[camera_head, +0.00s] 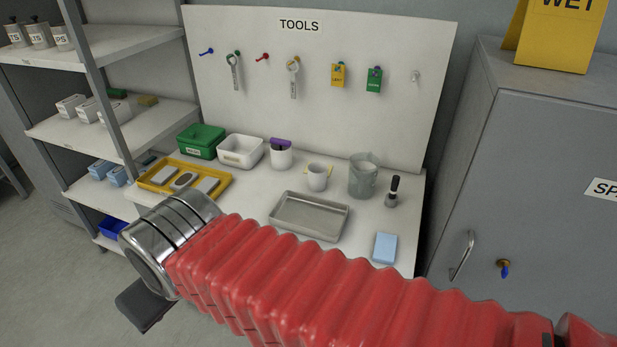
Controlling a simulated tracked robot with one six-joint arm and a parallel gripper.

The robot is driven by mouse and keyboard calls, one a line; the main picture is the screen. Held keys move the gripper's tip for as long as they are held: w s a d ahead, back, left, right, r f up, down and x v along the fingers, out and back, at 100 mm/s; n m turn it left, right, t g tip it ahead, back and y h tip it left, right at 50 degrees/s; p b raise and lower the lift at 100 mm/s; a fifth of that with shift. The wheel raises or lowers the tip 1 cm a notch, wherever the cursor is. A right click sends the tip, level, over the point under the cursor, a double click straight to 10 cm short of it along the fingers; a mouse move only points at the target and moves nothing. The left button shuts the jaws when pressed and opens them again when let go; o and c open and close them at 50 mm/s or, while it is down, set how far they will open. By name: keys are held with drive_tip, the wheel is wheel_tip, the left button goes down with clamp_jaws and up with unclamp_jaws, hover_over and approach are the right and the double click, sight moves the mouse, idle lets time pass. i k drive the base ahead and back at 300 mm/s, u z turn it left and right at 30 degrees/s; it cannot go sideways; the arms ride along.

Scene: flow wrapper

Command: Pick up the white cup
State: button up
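A white cup (317,178) stands upright on the white bench below the tools board. It is between a white canister with a purple item on top (281,157) and a clear grey jug (362,177). A small yellow patch shows just behind the cup. My red-sleeved arm crosses the foreground, and its metal wrist is left of and nearer than the cup. A dark part of my gripper (147,303) shows below the wrist, well apart from the cup. The fingertips are mostly hidden, so I cannot tell whether it is open.
A metal tray (309,216) lies in front of the cup. A yellow tray (160,178), green bin (200,141) and white bin (240,151) are to the left. A dark-handled tool (393,190) and blue block (385,248) are right. A grey cabinet (530,150) borders the bench.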

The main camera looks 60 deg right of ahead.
sight(317, 171)
drive_tip(key=i, duration=0.9)
drive_tip(key=z, duration=0.05)
